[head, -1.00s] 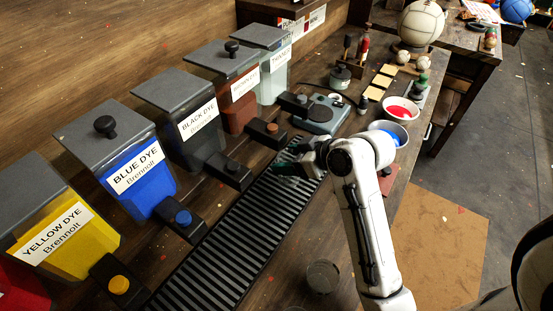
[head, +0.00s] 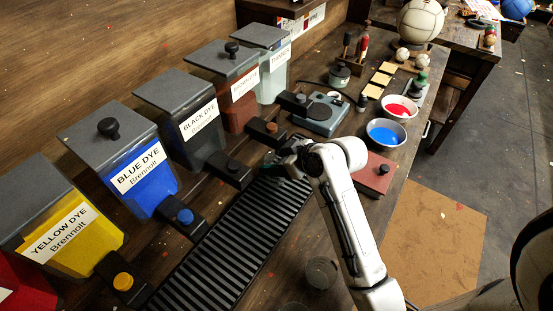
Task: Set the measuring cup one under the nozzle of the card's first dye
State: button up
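Dye dispensers with dark lids line the wall side of the bench: yellow (head: 75,240), blue (head: 145,185), black (head: 200,130), a reddish-brown one (head: 240,95) and a pale one (head: 273,75). Each has a nozzle block in front, such as the black dye's nozzle (head: 232,170). A clear cup (head: 321,272) stands on the bench right of the drip grate; another round rim (head: 292,306) shows at the bottom edge. I cannot read which is cup one. My gripper (head: 276,167) is low over the grate's far end, right of the black dye's nozzle. Its fingers are mostly hidden. No dye card is readable.
The slatted drip grate (head: 235,240) runs along the nozzles. Bowls of red (head: 399,108) and blue (head: 385,133) liquid, a red book-like block (head: 374,175) and a grey scale-like device (head: 320,117) stand farther back. The bench is bare around the clear cup.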

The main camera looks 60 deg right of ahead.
jog(key=o, duration=0.4)
jog(key=v, duration=1.2)
jog(key=shift+r+b, duration=0.15)
jog(key=shift+b, duration=0.15)
